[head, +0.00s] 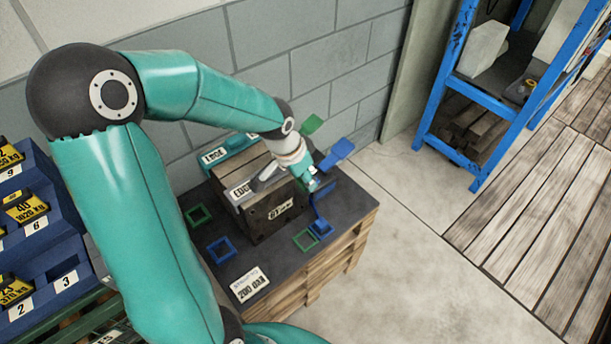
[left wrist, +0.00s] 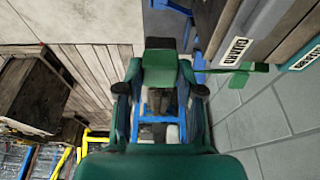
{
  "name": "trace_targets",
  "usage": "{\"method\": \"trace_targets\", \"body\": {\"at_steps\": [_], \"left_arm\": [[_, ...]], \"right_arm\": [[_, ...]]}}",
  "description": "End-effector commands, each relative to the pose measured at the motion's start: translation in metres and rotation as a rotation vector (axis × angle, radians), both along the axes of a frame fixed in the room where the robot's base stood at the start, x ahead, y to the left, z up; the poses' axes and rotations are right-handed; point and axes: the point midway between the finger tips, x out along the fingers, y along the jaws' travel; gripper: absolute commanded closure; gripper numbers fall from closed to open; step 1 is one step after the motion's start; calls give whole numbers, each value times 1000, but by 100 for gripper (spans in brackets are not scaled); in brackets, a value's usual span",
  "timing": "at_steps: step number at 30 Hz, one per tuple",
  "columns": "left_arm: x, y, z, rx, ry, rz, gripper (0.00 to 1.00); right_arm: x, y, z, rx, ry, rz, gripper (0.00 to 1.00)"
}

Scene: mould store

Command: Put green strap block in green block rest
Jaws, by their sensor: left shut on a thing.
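My left gripper (head: 313,184) is at the right face of the wooden mould (head: 272,208). In the left wrist view, my left gripper (left wrist: 160,85) is shut on a green block (left wrist: 161,66), which sits between its fingertips; I take it as the green strap block. In the head view the block is small and mostly hidden by the gripper. Two green square frames lie on the dark top: one left of the mould (head: 199,215), one right of it near the edge (head: 305,240). Both look empty. Which is the green block rest cannot be told. My right gripper is not in view.
Blue frames lie beside the green ones, left (head: 221,250) and right (head: 321,228). A blue upright piece (head: 320,197) stands just below my gripper. A blue rack (head: 480,110) stands right; bare floor lies between.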

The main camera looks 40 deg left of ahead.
Motion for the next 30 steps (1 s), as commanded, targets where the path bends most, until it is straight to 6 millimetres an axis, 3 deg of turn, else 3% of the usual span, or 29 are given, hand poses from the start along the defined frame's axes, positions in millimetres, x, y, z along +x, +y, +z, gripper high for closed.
{"method": "trace_targets", "body": {"at_steps": [30], "left_arm": [[0, 0, -86, 0, 0, 0, 94]], "right_arm": [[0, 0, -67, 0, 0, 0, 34]]}}
